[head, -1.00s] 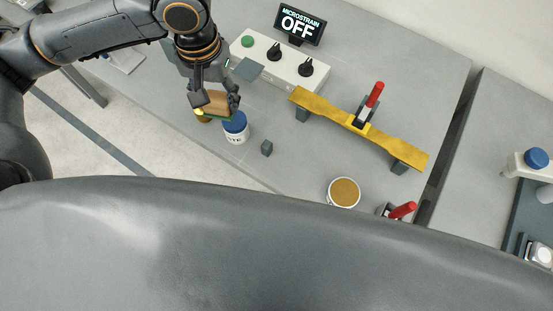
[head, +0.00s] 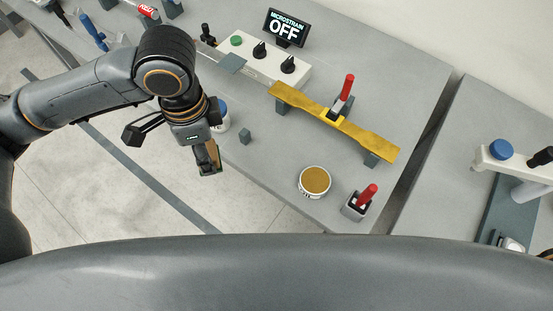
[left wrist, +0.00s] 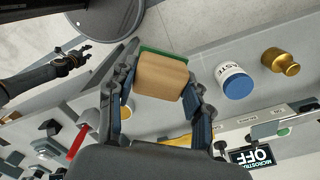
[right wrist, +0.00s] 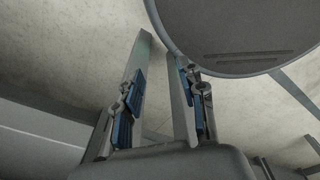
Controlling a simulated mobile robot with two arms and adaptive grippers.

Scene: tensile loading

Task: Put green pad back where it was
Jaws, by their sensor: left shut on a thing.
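The green pad (left wrist: 150,49) shows as a thin green layer on one face of a tan wooden block (left wrist: 161,75) in the left wrist view. My left gripper (left wrist: 159,82) is shut on this block, with one finger on each side. In the head view my left gripper (head: 207,158) holds the block beyond the table's front edge, above the floor, and mostly hides the pad. My right gripper (right wrist: 160,65) is open and empty in the right wrist view. It is not in the head view.
A blue-lidded jar (left wrist: 234,82) and a brass weight (left wrist: 280,62) stand on the table. A small grey cube (head: 245,137), an amber-filled tin (head: 314,180) and a red-handled clamp (head: 357,203) are near the front edge. A yellow bar (head: 310,110) rests on supports behind them.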

